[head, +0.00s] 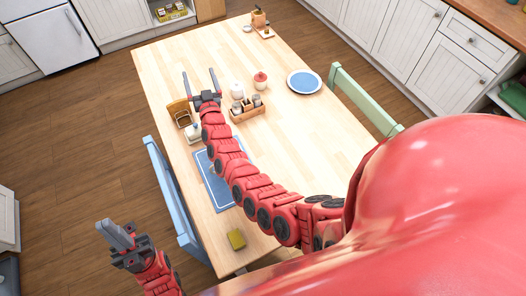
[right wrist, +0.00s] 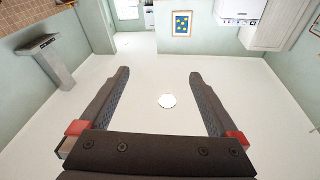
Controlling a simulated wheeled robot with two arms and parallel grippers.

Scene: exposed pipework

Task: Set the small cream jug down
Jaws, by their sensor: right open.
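A small cream-white vessel (head: 237,90) stands on the table beside the condiment caddy. It may be the cream jug; a handle or spout is too small to tell. In the right wrist view the open fingers (right wrist: 168,100) point up at the ceiling. My left gripper (head: 117,234) is low at the left, off the table; its finger gap is unclear.
The wooden table (head: 300,130) has free room at its middle and right. A caddy with shakers (head: 247,110), a red-lidded pot (head: 260,81), a blue plate (head: 304,82), a wooden holder (head: 180,112) and a yellow sponge (head: 236,239) stand on it. Chairs flank it, blue (head: 172,195) and green (head: 364,100).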

